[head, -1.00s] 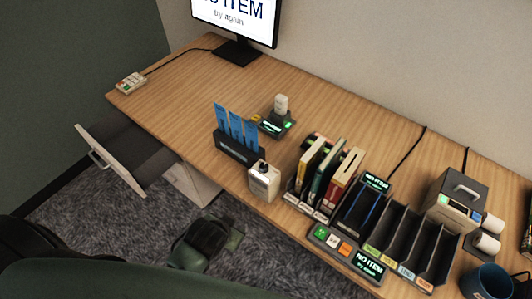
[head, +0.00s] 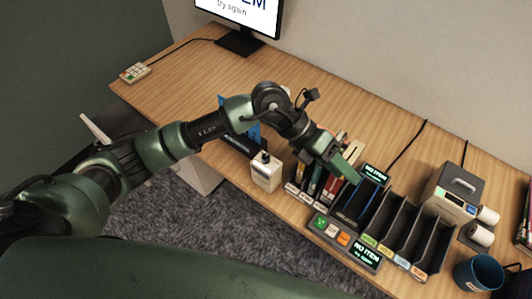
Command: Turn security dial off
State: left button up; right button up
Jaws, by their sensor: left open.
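No part in view can be clearly made out as the security dial. A white box (head: 266,174) with a small dark knob-like top stands near the desk's front edge, but I cannot tell whether that is a dial. My left gripper (head: 346,170), with green fingers, is open above the sorter, near the upright books (head: 312,180) and the back of the dark tray with a small "NO ITEM" display (head: 375,174). It looks empty. My right gripper is out of view.
A control panel (head: 344,244) with coloured buttons and a "NO ITEM" screen sits in front of several dark slots (head: 402,228). A grey-topped device (head: 456,190), white rolls (head: 480,234) and a blue mug (head: 478,273) are at right.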

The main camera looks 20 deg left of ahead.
pick_arm(q)
jog(key=w+a+f+y, duration=0.2)
jog(key=a+y, duration=0.1)
jog(key=a, duration=0.3)
jog(key=w+a+f+y, duration=0.3)
jog(key=a, duration=0.3)
jog(key=y, duration=0.4)
send_over(266, 157)
jog(key=shift+w+a+r+n+t, duration=0.1)
jog(key=shift+r+n+t, duration=0.2)
jog(key=shift+t, duration=0.1)
jog(key=shift+f, duration=0.4)
notch_tip(266, 157, down, 6)
jog(key=shift+r+p, duration=0.1)
jog(key=shift+p, duration=1.15)
jog(key=shift+f, duration=0.55)
grip_shut()
